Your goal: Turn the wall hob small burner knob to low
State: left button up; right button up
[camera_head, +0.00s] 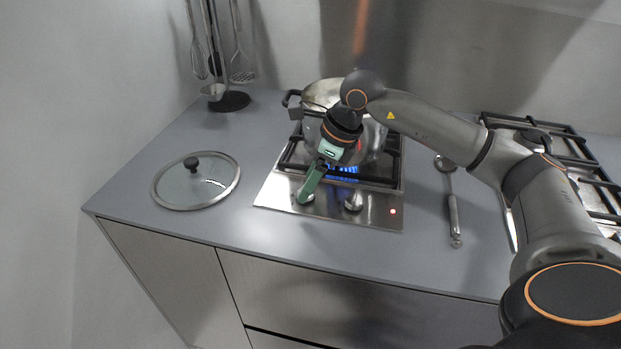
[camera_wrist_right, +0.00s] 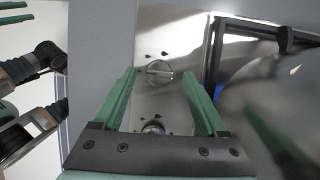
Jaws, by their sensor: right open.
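The steel wall hob (camera_head: 375,212) has two round knobs on its front strip. The left knob (camera_head: 306,198) is partly hidden by my right gripper (camera_head: 308,188), whose green fingers point down at it. The right knob (camera_head: 353,202) stands clear beside it. In the right wrist view, my right gripper (camera_wrist_right: 160,74) is open, with one knob (camera_wrist_right: 159,72) showing between its fingertips, its grip bar lying across the picture. The other knob (camera_wrist_right: 153,127) shows nearer the palm. I cannot tell whether the fingers touch the knob. Green finger-like parts of my left gripper (camera_wrist_right: 22,12) show at the upper left.
A steel pot (camera_head: 370,140) sits on the hob over a blue flame (camera_head: 342,169). A glass lid (camera_head: 205,185) lies on the counter at left; a ladle (camera_head: 453,205) lies at right. Utensils hang on a stand (camera_head: 232,101) at the back left. Another hob (camera_head: 545,130) is at right.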

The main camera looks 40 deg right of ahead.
jog(key=v, duration=1.2)
jog(key=shift+r, duration=0.25)
jog(key=shift+s, duration=0.1)
